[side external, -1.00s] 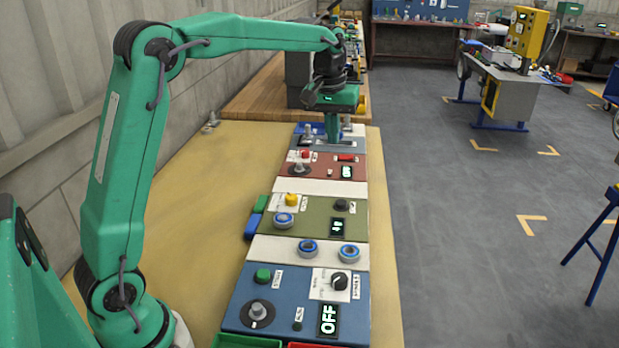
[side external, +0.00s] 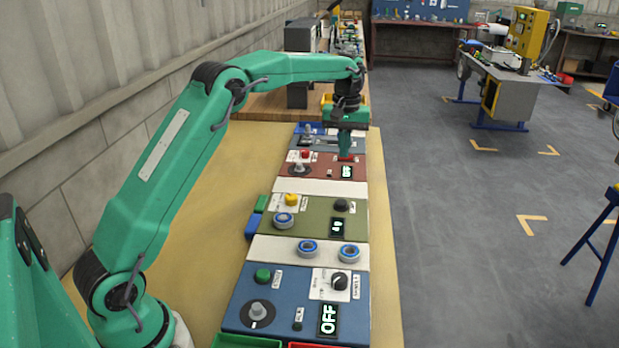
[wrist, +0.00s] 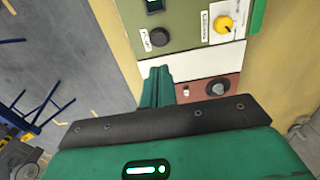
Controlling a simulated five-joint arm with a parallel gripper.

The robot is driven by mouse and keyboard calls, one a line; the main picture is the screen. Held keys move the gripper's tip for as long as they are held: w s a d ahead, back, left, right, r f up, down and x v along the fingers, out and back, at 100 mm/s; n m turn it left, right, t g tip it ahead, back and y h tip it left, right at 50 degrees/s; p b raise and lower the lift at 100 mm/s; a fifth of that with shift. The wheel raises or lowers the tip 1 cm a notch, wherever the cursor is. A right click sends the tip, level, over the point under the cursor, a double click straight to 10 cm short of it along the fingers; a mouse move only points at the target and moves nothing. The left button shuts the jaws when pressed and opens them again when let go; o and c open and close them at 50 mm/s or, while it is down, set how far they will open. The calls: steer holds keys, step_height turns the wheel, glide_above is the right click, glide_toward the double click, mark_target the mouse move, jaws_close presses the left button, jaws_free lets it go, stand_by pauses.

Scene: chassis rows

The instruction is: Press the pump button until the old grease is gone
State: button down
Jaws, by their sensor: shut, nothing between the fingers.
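My gripper (side external: 345,154) is shut and empty, pointing down over the back right of the red panel (side external: 320,165). Its fingertips hide most of a small red control there; I cannot tell whether they touch it. In the wrist view the closed fingers (wrist: 157,72) reach toward the white strip between panels. The red panel also has a red button (side external: 305,154), a grey knob (side external: 299,168) and a lit display (side external: 346,172).
Blue-rimmed round parts (side external: 308,248) stand on the white strip and the green panel. The yellow bench top (side external: 190,250) left of the panels is mostly clear.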

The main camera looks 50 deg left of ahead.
mark_target(340, 202)
steer(key=shift+f, duration=0.15)
step_height(340, 202, down, 14)
steer(key=shift+r, duration=0.1)
stand_by(0.8)
steer(key=shift+s+f, duration=0.1)
steer(key=shift+f, duration=1.2)
steer(key=shift+r, duration=0.15)
step_height(340, 202, up, 15)
steer(key=shift+w, duration=0.25)
stand_by(0.6)
